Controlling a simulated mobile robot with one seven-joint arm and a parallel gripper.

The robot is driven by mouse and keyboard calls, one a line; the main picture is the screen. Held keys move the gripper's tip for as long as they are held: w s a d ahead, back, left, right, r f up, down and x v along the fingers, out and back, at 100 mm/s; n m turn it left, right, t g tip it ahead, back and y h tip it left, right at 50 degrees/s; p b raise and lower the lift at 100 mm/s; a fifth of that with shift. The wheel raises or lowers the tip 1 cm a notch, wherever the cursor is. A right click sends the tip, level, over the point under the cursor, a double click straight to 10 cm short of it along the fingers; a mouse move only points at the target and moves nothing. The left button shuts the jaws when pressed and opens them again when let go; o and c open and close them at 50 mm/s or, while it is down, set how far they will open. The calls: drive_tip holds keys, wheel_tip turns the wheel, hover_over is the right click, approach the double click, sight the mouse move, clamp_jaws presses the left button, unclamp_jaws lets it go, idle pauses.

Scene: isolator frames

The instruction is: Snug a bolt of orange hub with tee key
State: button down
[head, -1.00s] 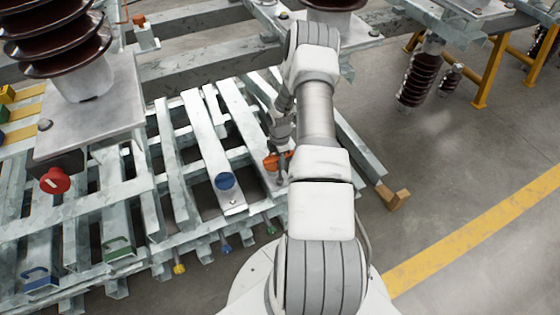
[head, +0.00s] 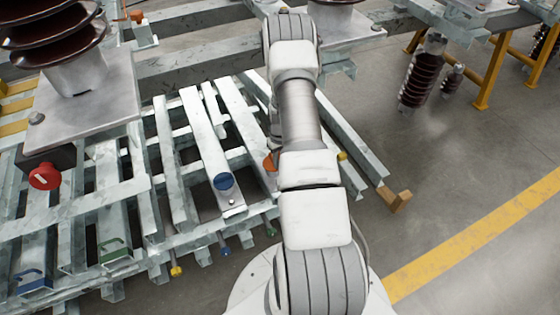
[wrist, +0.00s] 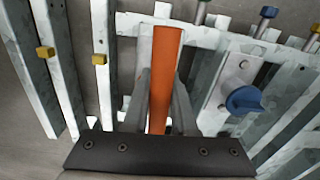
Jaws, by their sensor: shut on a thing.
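In the wrist view a long orange bar (wrist: 165,80) stands between the two grey fingers of my gripper (wrist: 164,105), which is shut on it. It looks like the handle of the tee key, but its shaft and far end are hidden. In the head view a small orange part (head: 268,161) shows at the left edge of my arm, which hides my gripper. A small orange cap (head: 137,16) sits on a bracket at the upper left. I cannot tell for certain which orange part is the hub, and no bolt in it is visible.
A blue round knob (head: 223,181) sits on a pale beam left of my arm. A red knob (head: 45,176) is at the far left. Slatted metal beams fill the left side. Brown ribbed insulators (head: 420,75) stand at the right.

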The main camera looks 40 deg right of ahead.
drive_tip(key=shift+m, duration=1.1)
drive_tip(key=shift+r+p, duration=0.7)
drive_tip(key=shift+r, duration=0.45)
